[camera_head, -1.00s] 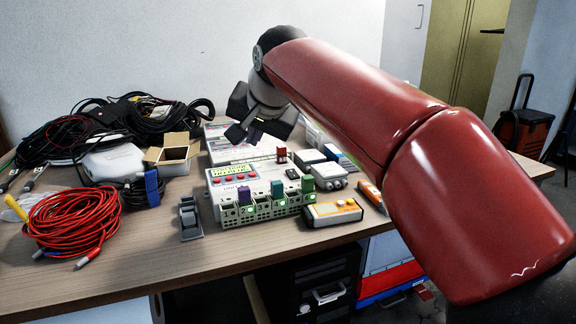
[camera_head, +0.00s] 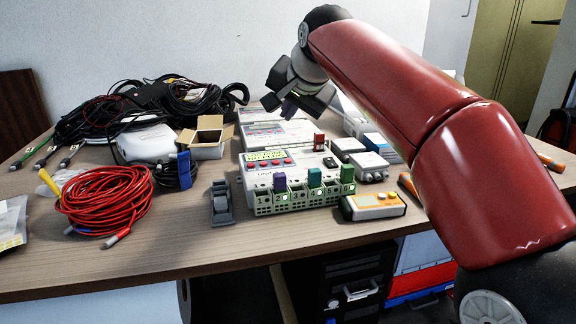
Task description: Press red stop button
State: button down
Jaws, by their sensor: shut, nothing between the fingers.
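A white control unit (camera_head: 300,177) stands on the table with a green display, a row of small red buttons (camera_head: 266,165) below it, and numbered slots along its front. Purple, teal and green plugs sit in some slots. A small red block (camera_head: 319,142) stands at its back right. I cannot tell which red part is the stop button. My gripper (camera_head: 280,105) is shut and empty, above and behind the unit in the picture, apart from the red buttons. My red arm reaches in from the right.
A red cable coil (camera_head: 105,203), black cables (camera_head: 150,103) and an open cardboard box (camera_head: 207,137) lie left. A grey clip-like part (camera_head: 221,203) stands near the unit's left. An orange-and-white handheld device (camera_head: 372,206) and grey boxes (camera_head: 369,166) are right.

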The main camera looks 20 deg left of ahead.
jog(key=b, duration=0.6)
send_over(288, 161)
jog(key=f, duration=0.6)
jog(key=shift+s+d, duration=0.2)
jog(key=shift+s, duration=0.05)
jog(key=shift+f, duration=0.7)
jog(key=shift+f, duration=0.1)
dwell(0.3)
jog(key=shift+f+b, duration=0.3)
jog(key=shift+b, duration=0.05)
jog(key=shift+f, duration=0.4)
dwell(0.5)
jog(key=shift+r, duration=0.1)
jog(key=shift+r+p, duration=0.7)
